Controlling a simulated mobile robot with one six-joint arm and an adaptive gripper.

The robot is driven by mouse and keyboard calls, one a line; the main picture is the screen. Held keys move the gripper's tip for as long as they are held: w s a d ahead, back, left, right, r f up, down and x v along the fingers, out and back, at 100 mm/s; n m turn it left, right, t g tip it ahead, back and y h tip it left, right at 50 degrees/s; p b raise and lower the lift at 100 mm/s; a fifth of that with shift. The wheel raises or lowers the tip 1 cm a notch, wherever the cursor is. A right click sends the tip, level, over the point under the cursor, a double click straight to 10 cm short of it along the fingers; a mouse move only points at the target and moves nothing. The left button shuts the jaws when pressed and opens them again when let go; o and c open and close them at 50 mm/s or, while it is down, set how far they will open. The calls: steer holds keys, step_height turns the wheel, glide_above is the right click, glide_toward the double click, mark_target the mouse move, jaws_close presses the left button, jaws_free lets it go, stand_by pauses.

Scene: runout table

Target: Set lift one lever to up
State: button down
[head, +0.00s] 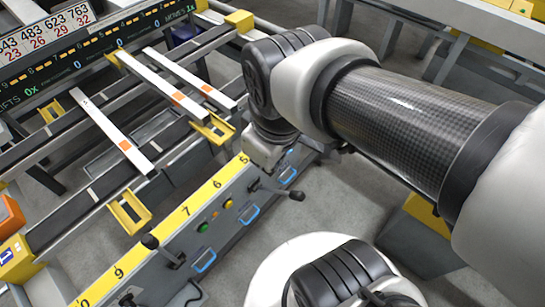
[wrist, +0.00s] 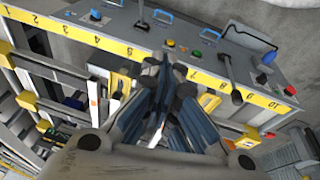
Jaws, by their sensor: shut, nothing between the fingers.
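Several black-knobbed levers stand on the grey control panel behind a yellow numbered strip. I cannot tell which is lift one's. In the head view one lever (head: 297,195) lies out to the right, just beyond my wrist, near number 5. Another lever (head: 150,242) stands near number 8, and one more (head: 127,300) is at the bottom edge. The wrist view shows a lever (wrist: 141,20) near number 5, one (wrist: 223,62) near 8 and one (wrist: 269,58) near 10. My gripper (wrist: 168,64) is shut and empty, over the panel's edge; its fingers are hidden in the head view.
The yellow strip (head: 205,195) runs along the panel. Green (head: 203,227) and yellow buttons and blue handles (head: 204,261) sit beside the levers. Pale bars (head: 110,130) lie across the rails at the left. A display board (head: 45,45) stands at the back.

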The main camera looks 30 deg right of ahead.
steer(key=w+d+f+n+g+p, duration=0.35)
steer(key=f+n, duration=0.25)
steer(key=n, duration=0.4)
steer(key=w+d+f+n+g+p, duration=0.25)
steer(key=w+f+n+p, duration=0.3)
steer(key=n, duration=0.45)
steer(key=s+d+f+b, duration=0.1)
steer(key=s+f+b, duration=0.1)
steer(key=f, duration=0.4)
steer(key=s+d+f+n+b, duration=0.1)
steer(key=s+f+b, duration=0.2)
steer(key=f, duration=0.4)
steer(key=shift+s+f+g+b, duration=0.2)
steer(key=shift+s+g+b, duration=0.1)
steer(key=shift+b, duration=0.35)
